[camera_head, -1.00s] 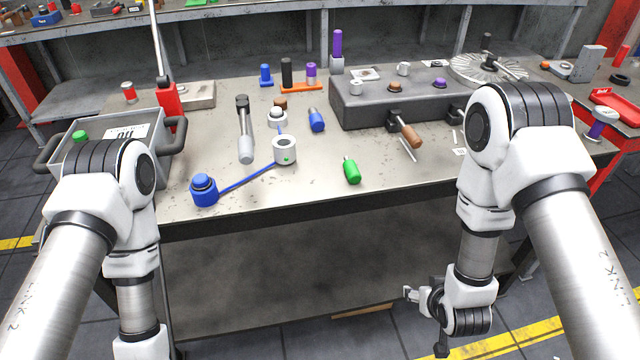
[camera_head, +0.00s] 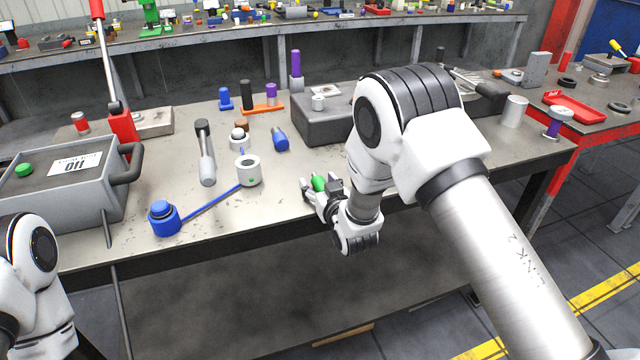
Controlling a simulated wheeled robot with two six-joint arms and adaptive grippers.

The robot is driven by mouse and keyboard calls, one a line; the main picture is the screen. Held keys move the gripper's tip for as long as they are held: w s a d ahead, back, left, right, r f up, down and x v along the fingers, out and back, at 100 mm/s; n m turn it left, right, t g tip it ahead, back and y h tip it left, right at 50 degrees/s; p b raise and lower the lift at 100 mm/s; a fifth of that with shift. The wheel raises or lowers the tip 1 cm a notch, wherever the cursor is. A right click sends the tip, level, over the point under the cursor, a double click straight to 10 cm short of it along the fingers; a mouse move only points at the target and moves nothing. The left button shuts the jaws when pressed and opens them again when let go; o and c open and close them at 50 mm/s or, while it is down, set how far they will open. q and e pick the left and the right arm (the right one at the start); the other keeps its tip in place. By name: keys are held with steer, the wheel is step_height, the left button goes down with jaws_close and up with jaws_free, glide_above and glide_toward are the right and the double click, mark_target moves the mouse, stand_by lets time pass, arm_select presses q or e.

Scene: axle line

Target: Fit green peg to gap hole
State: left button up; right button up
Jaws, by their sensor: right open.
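The green peg (camera_head: 319,183) lies on the workbench near its front edge, partly hidden by my right gripper. My right gripper (camera_head: 318,188) is open, with its fingers at the peg; I cannot tell whether they touch it. A grey-white ring (camera_head: 248,164) with an open hole on top and a green dot on its side stands to the left of the peg. A blue bar joins it to a blue capped cylinder (camera_head: 164,219). Which hole is the gap hole I cannot tell for sure. My left gripper is out of view; only part of that arm shows.
A dark grey block (camera_head: 310,127) stands behind the peg, partly hidden by my right arm. A grey box (camera_head: 60,205) stands at left. Bare benchtop lies between ring and peg.

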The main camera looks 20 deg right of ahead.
steer(key=shift+r, duration=0.1)
steer(key=c, duration=0.4)
jaws_close()
